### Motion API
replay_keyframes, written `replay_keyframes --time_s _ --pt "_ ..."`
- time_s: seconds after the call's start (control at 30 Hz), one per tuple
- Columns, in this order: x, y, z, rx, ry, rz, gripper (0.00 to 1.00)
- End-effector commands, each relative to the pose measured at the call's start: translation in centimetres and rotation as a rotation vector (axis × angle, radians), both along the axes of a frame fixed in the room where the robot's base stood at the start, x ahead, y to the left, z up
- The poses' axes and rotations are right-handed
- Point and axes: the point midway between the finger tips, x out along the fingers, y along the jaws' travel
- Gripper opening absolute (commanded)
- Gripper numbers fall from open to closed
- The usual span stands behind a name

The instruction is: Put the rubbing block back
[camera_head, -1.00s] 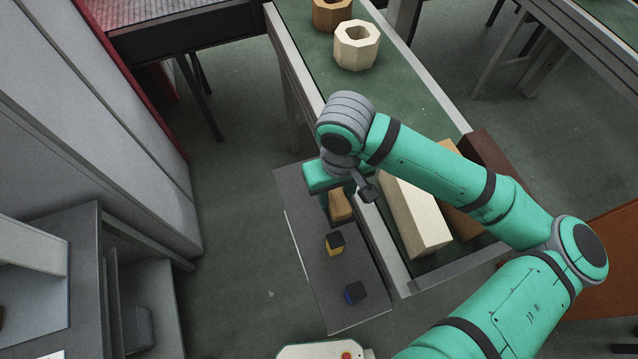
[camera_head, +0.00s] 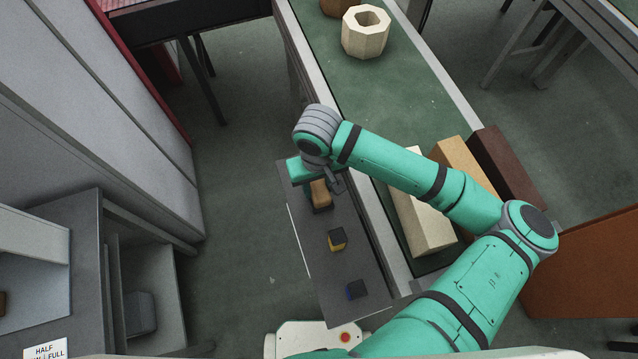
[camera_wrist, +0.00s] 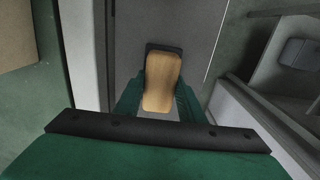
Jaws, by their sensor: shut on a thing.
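The rubbing block is a tan wooden block with a dark base (camera_head: 320,194). It is at the far end of a narrow dark grey shelf (camera_head: 318,271) in the head view. My gripper (camera_wrist: 160,98) is shut on the block, with one green finger at each side of it in the wrist view. The wooden top of the block (camera_wrist: 161,80) faces the wrist camera, and its dark base shows along the far edge. My wrist covers part of the gripper in the head view. I cannot tell whether the base touches the shelf.
A small yellow block with a dark top (camera_head: 337,240) and a blue one (camera_head: 356,289) stand on the same shelf. A green-topped bench (camera_head: 395,95) runs alongside, with a cream beam (camera_head: 424,218) and a cream octagonal ring (camera_head: 366,32). Floor is free left of the shelf.

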Motion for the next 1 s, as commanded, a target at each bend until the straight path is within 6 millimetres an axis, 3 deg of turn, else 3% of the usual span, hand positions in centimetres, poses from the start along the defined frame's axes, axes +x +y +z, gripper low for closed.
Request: replay_keyframes --time_s 0.3,0.33,0.4,0.77,1.0 --pt "0.0 0.5 -0.2 0.001 -0.001 0.010 0.11" --pt "0.0 0.5 -0.2 0.000 0.000 0.011 0.40" --pt "0.0 0.5 -0.2 0.000 -0.001 0.012 0.54" --pt "0.0 0.5 0.1 0.001 -0.002 0.011 0.54" --pt "0.1 0.4 3.5 0.001 -0.005 0.012 0.54"
